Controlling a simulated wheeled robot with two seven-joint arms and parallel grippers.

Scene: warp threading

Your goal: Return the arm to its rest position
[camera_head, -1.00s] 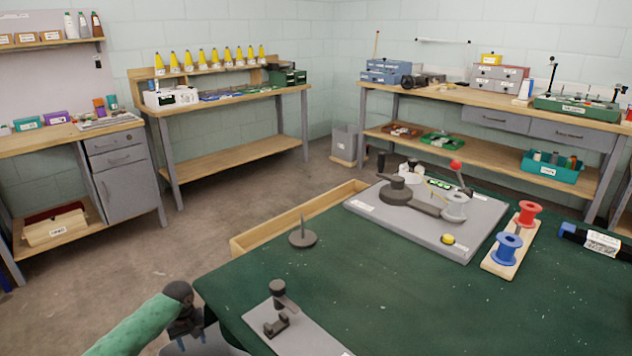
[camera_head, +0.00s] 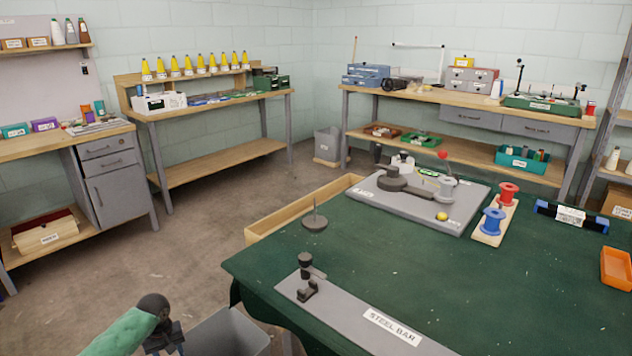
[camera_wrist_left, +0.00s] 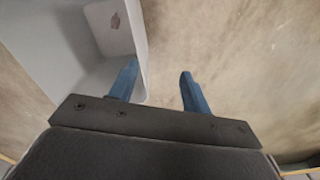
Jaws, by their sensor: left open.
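My left arm (camera_head: 125,332) comes in at the bottom left of the head view, with a green sleeve and a dark joint. Its gripper is mostly cut off by the bottom edge there. In the left wrist view the left gripper (camera_wrist_left: 158,88) has two blue fingers spread apart with nothing between them. Below it are the bare floor (camera_wrist_left: 215,50) and part of a grey bin (camera_wrist_left: 75,70). The left gripper is off the left side of the green table (camera_head: 440,265), apart from everything on it. My right arm and gripper are not in view.
The table holds a steel bar plate (camera_head: 340,312) with a small clamp, a grey board (camera_head: 405,213) with a threading fixture, a spindle on a round base (camera_head: 314,222), red (camera_head: 508,192) and blue (camera_head: 492,220) spools, and an orange tray (camera_head: 617,268). A grey bin (camera_head: 228,335) stands beside the table.

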